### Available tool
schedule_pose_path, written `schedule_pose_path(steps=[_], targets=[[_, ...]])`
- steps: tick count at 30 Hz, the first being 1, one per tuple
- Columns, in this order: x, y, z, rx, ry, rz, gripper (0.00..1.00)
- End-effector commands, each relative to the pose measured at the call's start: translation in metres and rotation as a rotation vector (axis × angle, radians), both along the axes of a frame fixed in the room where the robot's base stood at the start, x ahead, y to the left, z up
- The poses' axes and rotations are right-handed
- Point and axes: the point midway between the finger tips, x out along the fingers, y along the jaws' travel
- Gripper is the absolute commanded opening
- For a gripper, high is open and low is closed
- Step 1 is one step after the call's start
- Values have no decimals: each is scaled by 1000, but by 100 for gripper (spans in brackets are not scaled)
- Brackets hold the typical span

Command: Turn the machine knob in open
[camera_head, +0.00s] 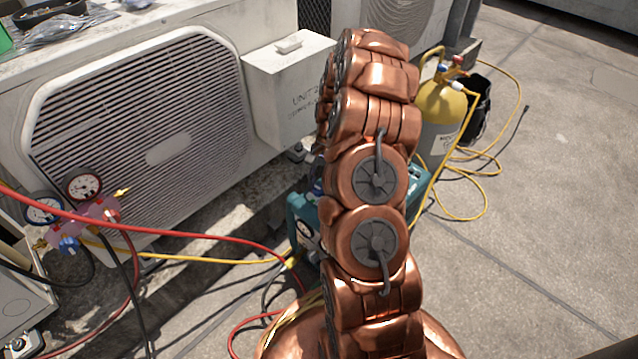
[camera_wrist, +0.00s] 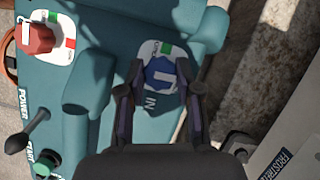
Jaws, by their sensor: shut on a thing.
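The teal machine (camera_wrist: 88,125) fills much of the wrist view. Its blue knob (camera_wrist: 164,77), with a white bar on top, sits on a white plate with a green mark, beside the label IN. My gripper (camera_wrist: 160,85) reaches over the knob from below in the picture, with one finger on each side, shut on it. In the head view the machine (camera_head: 300,215) stands on the ground, mostly behind my copper-coloured arm.
A gauge manifold (camera_head: 85,215) with red, yellow and black hoses lies left. A yellow cylinder (camera_head: 440,105) stands right. Open paving (camera_head: 540,210) lies further right.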

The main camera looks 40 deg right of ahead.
Motion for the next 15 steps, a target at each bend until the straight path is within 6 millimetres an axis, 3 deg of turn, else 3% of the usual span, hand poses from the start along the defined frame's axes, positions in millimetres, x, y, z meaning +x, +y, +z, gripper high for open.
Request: schedule_pose_path(steps=[15], targets=[[0, 1, 6, 0, 5, 412, 0]])
